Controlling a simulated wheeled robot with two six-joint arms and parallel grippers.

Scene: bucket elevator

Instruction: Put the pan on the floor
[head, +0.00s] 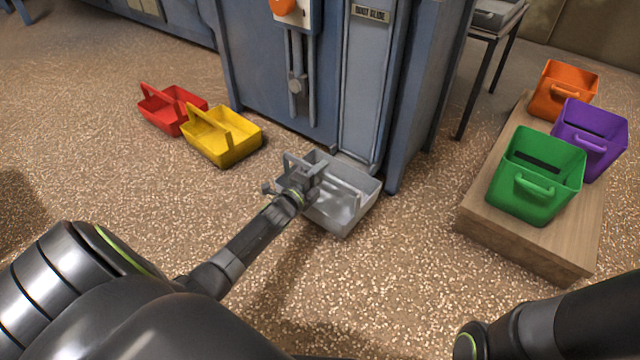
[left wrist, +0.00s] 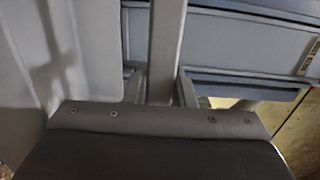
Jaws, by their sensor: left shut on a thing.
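The pan is a grey open tray (head: 349,211) with a raised handle bar, at the foot of the blue machine in the head view. My left gripper (head: 300,178) is shut on the pan's handle. In the left wrist view the grey handle bar (left wrist: 166,50) runs between the two fingers. The pan looks level and low by the floor; I cannot tell whether it touches the floor. My right gripper is not in view; only part of my right arm shows at the lower right.
The blue machine (head: 275,75) with a grey chute (head: 366,90) stands behind the pan. Red (head: 172,122) and yellow (head: 236,148) trays lie left. Green (head: 537,190), purple (head: 597,152) and orange (head: 562,95) buckets stand on a wooden platform (head: 500,235) right. Speckled floor in front is clear.

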